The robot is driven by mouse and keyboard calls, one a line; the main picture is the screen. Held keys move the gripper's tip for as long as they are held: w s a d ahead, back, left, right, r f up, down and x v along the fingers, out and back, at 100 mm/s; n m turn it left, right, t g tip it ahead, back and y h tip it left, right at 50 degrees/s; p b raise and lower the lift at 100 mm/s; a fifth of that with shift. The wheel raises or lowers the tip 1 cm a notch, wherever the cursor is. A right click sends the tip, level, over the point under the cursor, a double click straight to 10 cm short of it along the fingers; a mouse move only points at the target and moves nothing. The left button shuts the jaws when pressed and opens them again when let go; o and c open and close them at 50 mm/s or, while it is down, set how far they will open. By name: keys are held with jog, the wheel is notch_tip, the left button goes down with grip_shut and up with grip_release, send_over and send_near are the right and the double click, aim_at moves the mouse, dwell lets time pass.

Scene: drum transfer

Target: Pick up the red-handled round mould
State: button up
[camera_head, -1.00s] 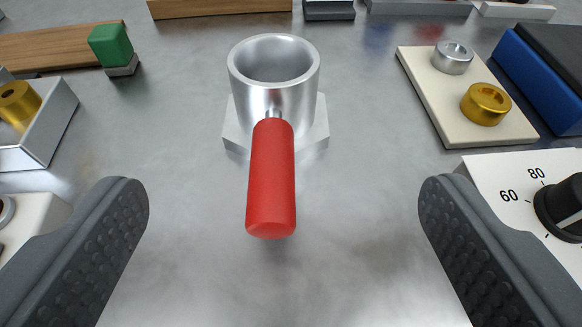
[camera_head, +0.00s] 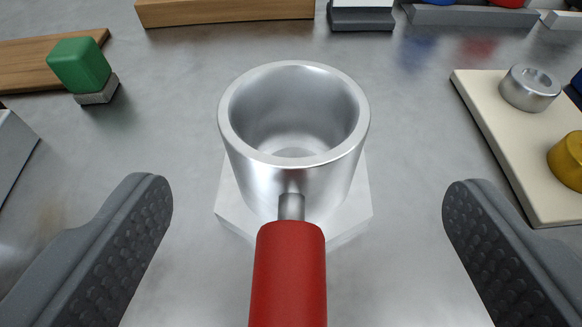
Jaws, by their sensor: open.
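The round mould (camera_head: 265,180) is a silver metal cup, open at the top and empty inside. It stands upright on a pale angular base (camera_head: 357,215) on the grey metal table. Its red handle (camera_head: 288,275) points toward me and runs off the bottom edge of the picture. My gripper (camera_head: 308,205) is open, with one dark, studded finger on each side of the handle and the mould. Neither finger touches them. The far end of the handle is out of view.
A cream board (camera_head: 500,150) with a silver ring (camera_head: 530,88) and a brass ring (camera_head: 570,160) lies at right. A green block (camera_head: 79,65) sits at upper left, near a wooden board (camera_head: 30,66). A wooden bar (camera_head: 225,10) lies at the back. The table around the mould is clear.

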aim_at(292, 175)
jog(key=shift+a+b+x, duration=0.15)
jog(key=shift+x, duration=1)
jog(key=shift+a+b+x, duration=0.1)
jog(key=shift+b+x, duration=0.05)
jog(key=shift+x, duration=1)
jog(key=shift+f, duration=0.1)
jog(key=c, duration=1.5)
